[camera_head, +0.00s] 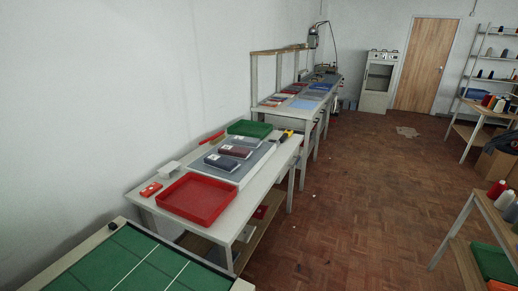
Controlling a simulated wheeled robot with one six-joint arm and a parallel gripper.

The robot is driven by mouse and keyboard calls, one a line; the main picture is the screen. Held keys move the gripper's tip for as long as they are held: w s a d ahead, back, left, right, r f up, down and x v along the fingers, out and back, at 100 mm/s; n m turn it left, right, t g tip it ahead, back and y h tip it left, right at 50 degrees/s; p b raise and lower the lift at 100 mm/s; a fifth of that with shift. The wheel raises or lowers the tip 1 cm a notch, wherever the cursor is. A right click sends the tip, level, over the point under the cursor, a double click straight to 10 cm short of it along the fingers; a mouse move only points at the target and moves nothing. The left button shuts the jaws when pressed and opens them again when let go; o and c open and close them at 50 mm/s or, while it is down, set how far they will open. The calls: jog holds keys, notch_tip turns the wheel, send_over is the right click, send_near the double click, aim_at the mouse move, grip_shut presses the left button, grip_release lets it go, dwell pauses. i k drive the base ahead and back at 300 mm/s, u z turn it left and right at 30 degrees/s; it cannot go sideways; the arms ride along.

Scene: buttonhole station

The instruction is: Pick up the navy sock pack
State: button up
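Several banded packs lie in a row on a grey mat (257,160) on the near white table. The nearest pack (221,162) is dark blue-grey and looks like the navy sock pack. A maroon pack (235,152) lies just behind it. A greyish pack (246,142) lies behind that; its exact colour is hard to tell at this size. My gripper is not in view.
An empty-looking red tray (195,199) stands in front of the mat, a green tray (249,128) behind it. A small red box (150,189) and a yellow-and-black tool (286,135) lie nearby. The parquet floor (345,200) right of the table is open.

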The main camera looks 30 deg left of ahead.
aim_at(224, 163)
jog(key=u, duration=0.2)
jog(key=i, duration=1.45)
jog(key=u, duration=1.7)
jog(key=i, duration=1.1)
jog(key=u, duration=0.95)
